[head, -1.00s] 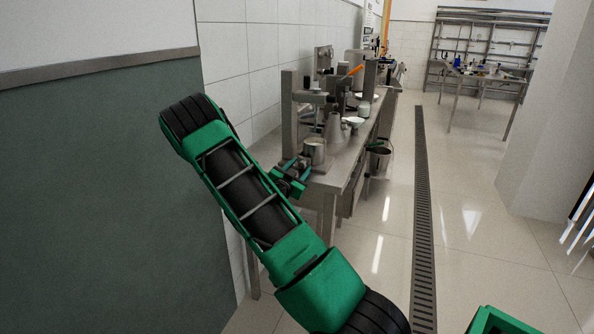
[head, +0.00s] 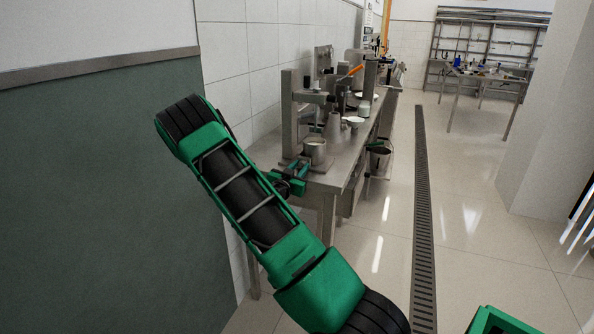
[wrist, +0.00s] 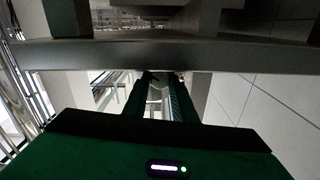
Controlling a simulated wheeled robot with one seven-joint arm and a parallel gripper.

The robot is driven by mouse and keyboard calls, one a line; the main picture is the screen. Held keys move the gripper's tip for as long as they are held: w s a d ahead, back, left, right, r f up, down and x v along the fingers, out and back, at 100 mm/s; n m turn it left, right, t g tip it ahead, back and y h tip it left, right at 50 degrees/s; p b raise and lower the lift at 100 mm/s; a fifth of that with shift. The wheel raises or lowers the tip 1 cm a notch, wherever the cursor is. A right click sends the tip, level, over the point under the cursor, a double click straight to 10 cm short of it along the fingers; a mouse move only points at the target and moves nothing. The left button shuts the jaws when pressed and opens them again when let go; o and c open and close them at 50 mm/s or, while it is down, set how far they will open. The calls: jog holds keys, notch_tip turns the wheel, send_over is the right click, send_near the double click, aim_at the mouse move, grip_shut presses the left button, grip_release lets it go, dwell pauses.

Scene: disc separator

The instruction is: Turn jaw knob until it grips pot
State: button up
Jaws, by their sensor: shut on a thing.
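The metal pot (head: 315,151) stands upright at the near end of the steel bench, beside the upright column of a stand (head: 289,112). My gripper (head: 302,168) is just in front of and below the pot, at the bench's near edge. In the wrist view the two green fingers (wrist: 160,78) reach forward under a steel edge and are shut on a small part between their tips, which I take for the jaw knob. The knob is mostly hidden by the fingers in both views. I cannot tell whether the jaw touches the pot.
The steel bench (head: 345,168) runs away along the tiled wall, with a conical vessel (head: 334,126) and a white dish (head: 354,121) behind the pot. The floor right of the bench is clear around a drain grate (head: 421,210).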

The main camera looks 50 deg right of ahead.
jog(key=n, duration=0.6)
jog(key=shift+w+a, duration=0.1)
jog(key=shift+w, duration=0.1)
jog(key=shift+n, duration=0.3)
jog(key=o, duration=1)
jog(key=shift+o, duration=0.2)
jog(key=v, duration=1)
jog(key=shift+s+a, duration=0.15)
jog(key=shift+a, duration=0.2)
